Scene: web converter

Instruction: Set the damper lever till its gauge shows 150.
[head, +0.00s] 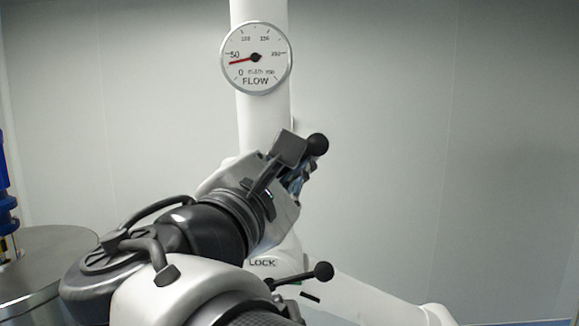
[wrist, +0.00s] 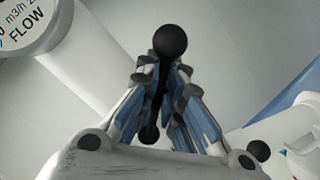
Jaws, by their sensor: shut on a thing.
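The round white gauge (head: 243,42) marked FLOW is on the upright white pipe. Its red needle points left and slightly down, a little below the 50 mark. Part of the gauge also shows in the wrist view (wrist: 27,30), its needle out of sight. The damper lever has a black ball knob (head: 317,144), which shows beyond the fingertips in the wrist view (wrist: 170,41). My gripper (head: 300,165) is shut on the lever just below this knob. In the wrist view the lever's dark rod runs between the blue-padded fingers (wrist: 166,80). My gripper hides most of the lever in the head view.
Below my gripper, a second lever with a black ball knob (head: 323,271) sticks out to the right near the LOCK label (head: 262,263). White pipework (head: 375,299) runs to the lower right. A metal drum (head: 50,250) stands at left. The right side by the wall is clear.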

